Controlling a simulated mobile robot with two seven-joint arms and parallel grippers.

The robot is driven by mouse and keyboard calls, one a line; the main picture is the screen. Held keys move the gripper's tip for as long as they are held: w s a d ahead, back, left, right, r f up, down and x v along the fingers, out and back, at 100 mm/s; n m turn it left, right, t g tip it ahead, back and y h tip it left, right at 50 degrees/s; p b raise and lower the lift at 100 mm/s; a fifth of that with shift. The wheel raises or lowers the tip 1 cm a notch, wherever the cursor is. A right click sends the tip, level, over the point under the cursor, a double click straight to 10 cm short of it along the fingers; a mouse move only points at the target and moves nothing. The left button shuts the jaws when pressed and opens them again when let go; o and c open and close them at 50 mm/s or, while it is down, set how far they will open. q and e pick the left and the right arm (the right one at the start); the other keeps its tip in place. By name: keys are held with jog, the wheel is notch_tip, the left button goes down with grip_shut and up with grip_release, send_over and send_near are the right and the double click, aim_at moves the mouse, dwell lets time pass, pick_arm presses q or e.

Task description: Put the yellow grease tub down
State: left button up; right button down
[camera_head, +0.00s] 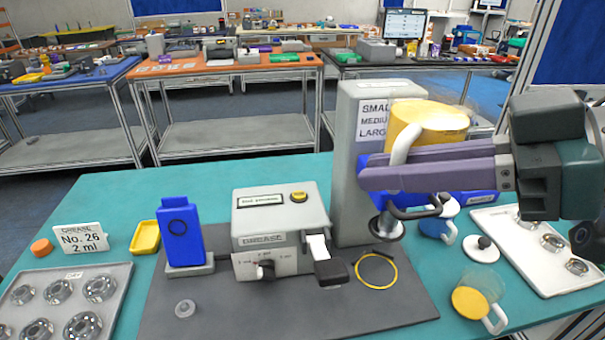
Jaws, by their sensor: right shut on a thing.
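The yellow grease tub (430,116) is held up at the right, in front of the grey dispenser tower. Its pale curved handle (402,143) meets the fingers of my right gripper (372,172), which comes in from the right and is shut on it. The tub is well above the table, and its lower part is hidden behind the fingers. My left gripper is not in view.
A second yellow-topped cup (474,301) stands at the front right. A blue cup (437,228) is below my gripper. The grease machine (281,228) stands on the grey mat (300,317). A white parts tray (516,261) lies at the right.

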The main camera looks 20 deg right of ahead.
jog(key=s+d+f+m+t+h+b, duration=0.1)
jog(key=s+d+f+m+h+b, duration=0.1)
jog(key=f+b, duration=1)
jog(key=s+d+f+m+t+h+b, duration=0.15)
jog(key=f+b, duration=0.35)
jog(key=f, duration=1.4)
jog(key=shift+m+h, duration=0.25)
jog(key=shift+h, duration=0.1)
jog(key=w, duration=0.1)
jog(key=w+d, duration=0.1)
jog(key=w, duration=0.1)
jog(key=w+p, duration=0.1)
jog(key=w, duration=0.1)
jog(key=shift+d+r, duration=0.2)
jog(key=shift+d, duration=0.2)
jog(key=b, duration=0.4)
send_over(352, 287)
jog(key=shift+f, duration=0.2)
notch_tip(352, 287, down, 4)
jog(key=b, duration=0.3)
jog(key=shift+r, duration=0.3)
jog(key=shift+f, duration=0.15)
jog(key=c, duration=1.3)
grip_release()
jog(key=o, duration=0.4)
